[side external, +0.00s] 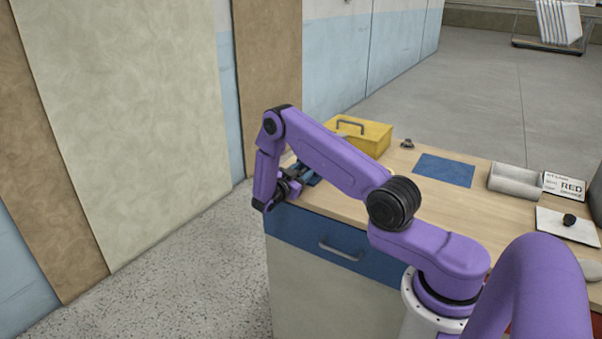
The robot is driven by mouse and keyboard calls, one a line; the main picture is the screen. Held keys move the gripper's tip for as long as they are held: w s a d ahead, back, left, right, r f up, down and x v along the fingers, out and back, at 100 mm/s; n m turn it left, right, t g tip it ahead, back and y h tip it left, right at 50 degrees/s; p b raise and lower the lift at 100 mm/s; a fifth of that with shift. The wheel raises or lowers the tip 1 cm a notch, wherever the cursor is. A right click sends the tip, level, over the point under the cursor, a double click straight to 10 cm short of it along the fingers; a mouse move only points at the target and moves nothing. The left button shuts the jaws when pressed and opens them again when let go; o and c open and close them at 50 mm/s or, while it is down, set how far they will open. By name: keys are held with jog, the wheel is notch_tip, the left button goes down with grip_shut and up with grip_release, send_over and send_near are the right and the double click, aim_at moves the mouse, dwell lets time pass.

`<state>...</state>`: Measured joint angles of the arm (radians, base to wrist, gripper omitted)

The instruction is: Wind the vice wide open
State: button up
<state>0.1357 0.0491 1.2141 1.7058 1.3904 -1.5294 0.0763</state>
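A small dark-blue object that looks like the vice (314,179) sits at the left front corner of the wooden bench, mostly hidden behind my arm and wrist. Its jaws and handle cannot be made out, so I cannot tell how far it is open. My gripper (292,186) is at that corner, close beside the blue object at the bench's edge. Its fingers are small and dark and partly covered by the wrist. Whether they touch or hold any part of the vice cannot be seen.
A yellow toolbox (368,137) stands behind my arm. A blue drawer (330,246) is below.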

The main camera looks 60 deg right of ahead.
jog(key=shift+n, duration=0.4)
jog(key=shift+w+a+n, duration=0.1)
jog(key=shift+n, duration=2.5)
jog(key=o, duration=0.7)
jog(key=a, duration=1.7)
jog(key=shift+a, duration=0.25)
jog(key=shift+w, duration=0.1)
